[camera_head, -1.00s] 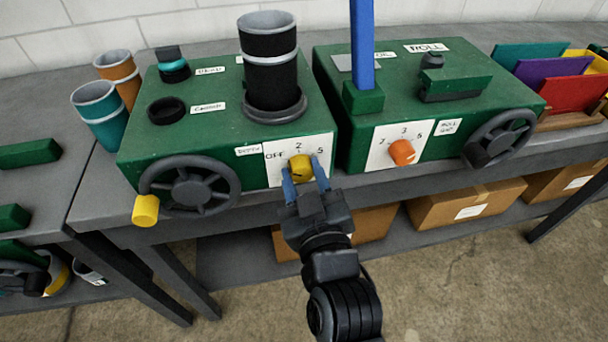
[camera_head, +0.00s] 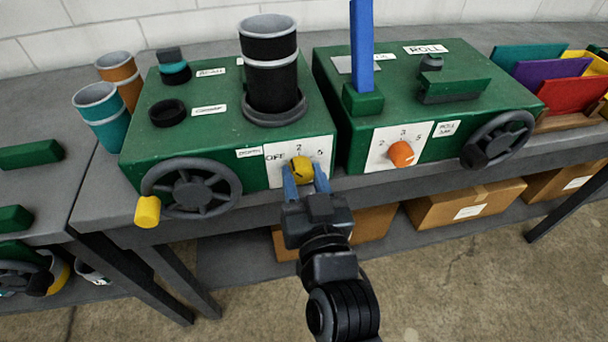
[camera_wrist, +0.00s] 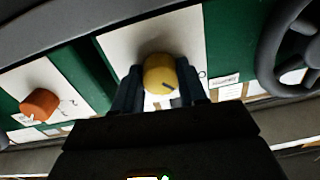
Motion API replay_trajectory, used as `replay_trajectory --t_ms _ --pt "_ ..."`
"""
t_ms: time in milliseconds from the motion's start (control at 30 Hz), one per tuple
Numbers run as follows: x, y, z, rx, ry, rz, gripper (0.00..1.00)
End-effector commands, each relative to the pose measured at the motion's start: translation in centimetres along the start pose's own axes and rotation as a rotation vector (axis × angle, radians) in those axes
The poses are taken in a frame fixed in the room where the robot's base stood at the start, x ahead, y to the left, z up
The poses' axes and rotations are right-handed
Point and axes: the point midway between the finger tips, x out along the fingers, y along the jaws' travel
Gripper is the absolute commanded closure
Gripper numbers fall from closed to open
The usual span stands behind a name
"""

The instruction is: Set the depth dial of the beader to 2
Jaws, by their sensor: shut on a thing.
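The beader is the green machine (camera_head: 215,140) on the bench, with a black cylinder standing on top. Its depth dial is a yellow knob (camera_head: 302,171) on a white plate (camera_head: 275,170) marked OFF, 2 and 5. My gripper (camera_head: 306,182) is shut on the yellow knob, with one blue finger on each side. In the wrist view the yellow knob (camera_wrist: 159,74) sits between the fingers, and a dark pointer mark shows on its face. The wrist view is turned over, and I cannot tell surely which marking the pointer faces.
A handwheel (camera_head: 193,187) with a yellow handle (camera_head: 148,211) is left of the dial. A second green machine (camera_head: 430,100) with an orange knob (camera_head: 401,153) stands close on the right. Cardboard boxes (camera_head: 465,203) sit on the shelf below.

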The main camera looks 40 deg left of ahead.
Motion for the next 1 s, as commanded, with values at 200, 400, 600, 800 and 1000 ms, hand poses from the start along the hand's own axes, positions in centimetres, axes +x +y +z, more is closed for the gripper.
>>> replay_trajectory --t_ms 200,400,600,800,1000 --pt "0.01 0.05 -0.27 0.205 0.005 0.003 0.89" --pt "0.02 0.02 -0.26 0.384 0.009 0.004 0.89" --pt "0.03 -0.04 -0.26 0.529 0.011 0.003 0.89" --pt "0.03 0.01 -0.21 0.629 0.015 0.005 0.89" --pt "0.04 -0.01 -0.17 0.680 0.016 0.004 0.89"
